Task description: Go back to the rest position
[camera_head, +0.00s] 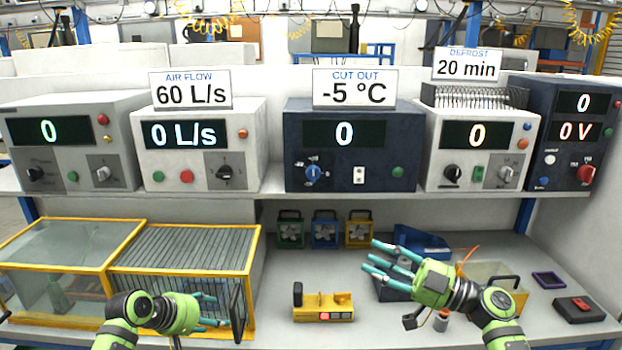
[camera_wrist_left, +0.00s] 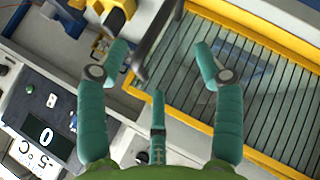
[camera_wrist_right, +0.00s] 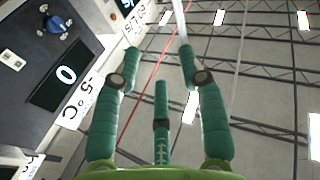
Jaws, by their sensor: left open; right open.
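My left gripper (camera_head: 208,311) is in front of the slatted yellow-framed box at the lower left. In the left wrist view its fingers (camera_wrist_left: 160,65) are spread and empty, with the slatted box (camera_wrist_left: 205,120) and a dark handle beyond them. My right gripper (camera_head: 378,262) is over the right part of the bench, its fingers pointing left. In the right wrist view its fingers (camera_wrist_right: 160,65) are spread with nothing between them. That view faces up past the dark blue unit (camera_wrist_right: 55,75) to the ceiling.
Several instrument boxes stand on the shelf, including the dark blue CUT OUT unit (camera_head: 353,150). A yellow device (camera_head: 323,307) lies mid-bench. Small fans (camera_head: 325,229) stand behind. A clear-topped yellow box (camera_head: 65,245), a purple frame (camera_head: 548,280) and a dark red-topped block (camera_head: 579,309) flank it. The bench front centre is bare.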

